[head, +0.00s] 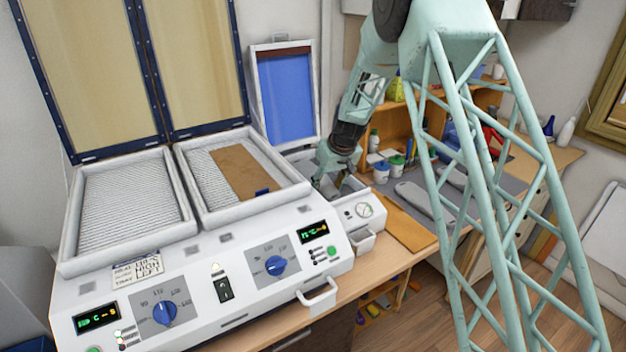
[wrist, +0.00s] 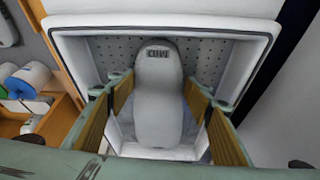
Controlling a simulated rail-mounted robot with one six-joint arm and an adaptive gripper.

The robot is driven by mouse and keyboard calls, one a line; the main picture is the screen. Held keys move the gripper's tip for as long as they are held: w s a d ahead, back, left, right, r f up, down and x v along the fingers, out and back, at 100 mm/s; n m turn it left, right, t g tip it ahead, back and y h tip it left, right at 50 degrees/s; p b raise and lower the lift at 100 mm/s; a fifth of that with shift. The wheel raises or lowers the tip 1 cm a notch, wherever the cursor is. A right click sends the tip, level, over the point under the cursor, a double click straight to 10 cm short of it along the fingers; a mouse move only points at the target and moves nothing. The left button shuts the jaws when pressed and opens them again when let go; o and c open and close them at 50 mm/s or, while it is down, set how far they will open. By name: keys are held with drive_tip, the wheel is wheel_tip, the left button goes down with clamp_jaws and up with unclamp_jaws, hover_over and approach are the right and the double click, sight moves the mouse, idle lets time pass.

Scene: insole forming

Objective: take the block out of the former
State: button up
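The block (wrist: 158,100) is a smooth grey, foot-shaped form with dark lettering at its far end. It lies in the white-walled well of the former (wrist: 258,48), over a perforated plate. My gripper (wrist: 156,90) is open, with a yellow-padded finger on each side of the block; whether either pad touches it I cannot tell. In the head view my gripper (head: 325,168) reaches down into the former (head: 362,212) at the right end of the white machine. The block cannot be made out there.
The former's blue-sheeted lid (head: 286,95) stands raised behind it. Left are two open heating beds (head: 125,205), with a brown sheet (head: 240,170) on the right one. Bottles and jars (head: 395,165) and grey insole shapes (head: 425,200) are on the bench to the right.

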drive_tip(key=shift+r, duration=0.2)
wheel_tip(320, 180, up, 18)
drive_tip(key=shift+f, duration=0.15)
idle(0.9)
drive_tip(key=shift+r, duration=0.2)
idle(0.5)
wheel_tip(320, 180, up, 4)
drive_tip(key=p, duration=0.6)
drive_tip(key=shift+r, duration=0.25)
drive_tip(key=shift+d, duration=0.1)
idle(0.5)
